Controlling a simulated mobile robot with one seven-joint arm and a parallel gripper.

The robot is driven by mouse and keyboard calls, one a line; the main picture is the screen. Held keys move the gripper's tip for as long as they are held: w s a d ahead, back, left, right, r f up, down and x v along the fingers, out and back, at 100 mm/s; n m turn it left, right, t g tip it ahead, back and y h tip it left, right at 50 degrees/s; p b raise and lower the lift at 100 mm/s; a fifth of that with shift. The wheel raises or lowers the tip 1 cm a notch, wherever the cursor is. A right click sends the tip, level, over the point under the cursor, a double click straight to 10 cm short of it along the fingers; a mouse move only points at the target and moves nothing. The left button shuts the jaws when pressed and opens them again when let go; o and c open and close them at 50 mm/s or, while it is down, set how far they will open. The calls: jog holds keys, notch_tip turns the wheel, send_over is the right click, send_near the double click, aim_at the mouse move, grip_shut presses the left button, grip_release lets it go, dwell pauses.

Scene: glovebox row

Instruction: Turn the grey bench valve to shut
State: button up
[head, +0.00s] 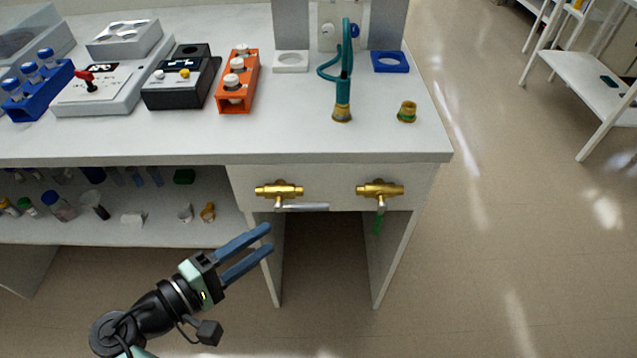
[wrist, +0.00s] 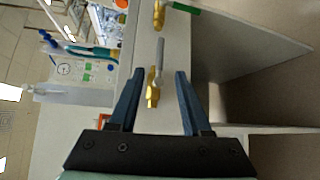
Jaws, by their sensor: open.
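The grey bench valve is a brass body (head: 279,190) on the bench's front panel, with a grey lever (head: 305,207) lying level and pointing right, along the body. In the wrist view the brass body (wrist: 152,92) and grey lever (wrist: 160,56) appear between the two finger lines, lever pointing up the picture. My gripper (head: 269,239) is open and empty, below and slightly left of the valve in the head view, apart from it. Its blue fingers also show in the wrist view (wrist: 159,74). Nothing hides the lever.
A second brass valve (head: 380,189) with a green lever (head: 378,222) hanging down is close on the right. The bench top (head: 290,135) overhangs above. A shelf with small bottles (head: 64,208) is left; bench legs (head: 392,260) stand below. Open space lies under the valves.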

aim_at(312, 205)
jog(key=b+x, duration=0.1)
jog(key=x, duration=1.1)
jog(key=shift+w+d, duration=0.25)
jog(key=shift+d, duration=0.05)
grip_shut()
jog(key=shift+f, duration=0.1)
dwell(0.8)
